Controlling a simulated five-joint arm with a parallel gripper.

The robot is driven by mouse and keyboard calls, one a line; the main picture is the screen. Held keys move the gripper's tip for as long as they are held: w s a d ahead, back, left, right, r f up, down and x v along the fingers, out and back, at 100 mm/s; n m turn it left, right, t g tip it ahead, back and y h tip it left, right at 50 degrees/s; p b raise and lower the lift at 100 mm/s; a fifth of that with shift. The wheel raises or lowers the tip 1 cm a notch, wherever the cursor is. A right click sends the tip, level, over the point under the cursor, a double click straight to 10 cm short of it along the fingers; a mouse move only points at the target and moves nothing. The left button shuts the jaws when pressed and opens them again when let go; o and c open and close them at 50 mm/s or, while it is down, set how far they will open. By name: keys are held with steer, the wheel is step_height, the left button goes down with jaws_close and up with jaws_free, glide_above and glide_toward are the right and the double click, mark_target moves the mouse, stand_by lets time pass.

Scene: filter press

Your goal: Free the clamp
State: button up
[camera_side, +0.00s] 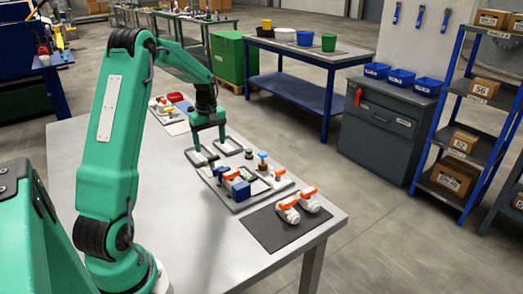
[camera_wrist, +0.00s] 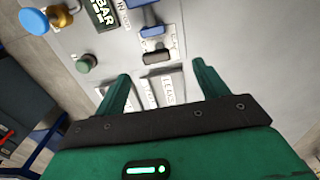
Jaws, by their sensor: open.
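My gripper (camera_side: 210,146) hangs fingers-down over the far part of the panel (camera_side: 243,207) on the table. In the wrist view its two green fingers (camera_wrist: 160,82) are spread with no object held between them. Beyond the fingertips is a blue part with a dark grey end (camera_wrist: 157,57), fixed on the pale panel; it may be the clamp, but I cannot tell for sure. Two pale labelled plates (camera_wrist: 163,87) lie between and below the fingers, their writing unclear. In the side view a blue block (camera_side: 241,191) sits nearer the camera, apart from my gripper.
A green knob (camera_wrist: 86,62), a blue round-topped part (camera_wrist: 34,21) and a brass part (camera_wrist: 62,14) stand left of the fingers. A dark mat (camera_side: 266,232) bears two orange-handled valves (camera_side: 288,209). The table's (camera_side: 195,228) near part is clear.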

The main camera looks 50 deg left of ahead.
mark_target(212, 157)
steer(key=shift+f, duration=2.6)
steer(key=shift+c, duration=0.4)
steer(key=c, duration=0.9)
